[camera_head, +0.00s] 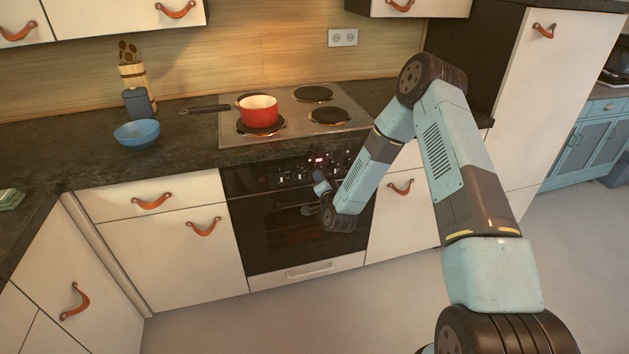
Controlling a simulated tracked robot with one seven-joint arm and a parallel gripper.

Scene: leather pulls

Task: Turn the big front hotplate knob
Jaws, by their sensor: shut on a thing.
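The dark oven control panel (262,178) has a row of small knobs and a lit red display (319,160). My gripper (318,174) is in front of the panel, just below the display, with its tips against the knob row. It is shut on a knob there, which the gripper mostly hides. The knob's angle is too small to tell. A red pot (258,109) stands on the front left hotplate (261,130). The front right hotplate (330,116) is bare.
The oven door (275,225) is below the panel, behind my wrist. A blue bowl (137,134) and a utensil holder (133,76) stand on the counter at left. Drawers with leather pulls (151,201) flank the oven. The floor in front is clear.

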